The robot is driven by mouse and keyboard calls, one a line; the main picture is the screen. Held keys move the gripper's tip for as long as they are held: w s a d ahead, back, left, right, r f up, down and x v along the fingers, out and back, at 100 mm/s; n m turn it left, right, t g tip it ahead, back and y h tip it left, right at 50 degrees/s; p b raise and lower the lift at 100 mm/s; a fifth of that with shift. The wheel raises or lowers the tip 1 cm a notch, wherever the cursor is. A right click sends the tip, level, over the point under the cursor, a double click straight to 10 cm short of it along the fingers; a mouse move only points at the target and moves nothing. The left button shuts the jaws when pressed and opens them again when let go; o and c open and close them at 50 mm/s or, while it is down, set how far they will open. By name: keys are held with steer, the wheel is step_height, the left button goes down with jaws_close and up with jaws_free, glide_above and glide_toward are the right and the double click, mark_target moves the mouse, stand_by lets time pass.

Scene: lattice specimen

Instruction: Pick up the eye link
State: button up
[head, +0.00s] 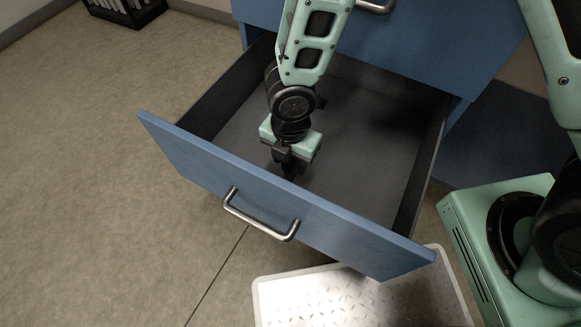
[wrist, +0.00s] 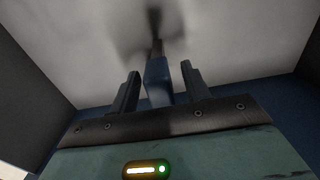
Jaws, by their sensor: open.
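My gripper (head: 289,168) reaches down into the open drawer, close behind its front panel. In the wrist view the two dark fingers of my gripper (wrist: 160,70) stand apart. A blue block-like piece with a thin dark part at its far end, perhaps the eye link (wrist: 158,82), shows between the fingers, with a gap on each side. I cannot make out its full shape or be sure what it is. In the head view my gripper and the drawer front hide this spot, and no eye link can be told apart there.
The blue drawer front (head: 290,215) with its metal handle (head: 260,222) stands close to my gripper. The grey drawer floor (head: 365,150) is bare to the right. Dark side walls bound it. A pale tread plate (head: 350,295) lies on the floor below. A black crate (head: 125,10) stands far left.

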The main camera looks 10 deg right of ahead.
step_height(320, 180, down, 3)
steer(key=shift+r+b, duration=0.1)
steer(key=shift+b, duration=0.4)
steer(key=shift+r, duration=0.1)
jaws_close()
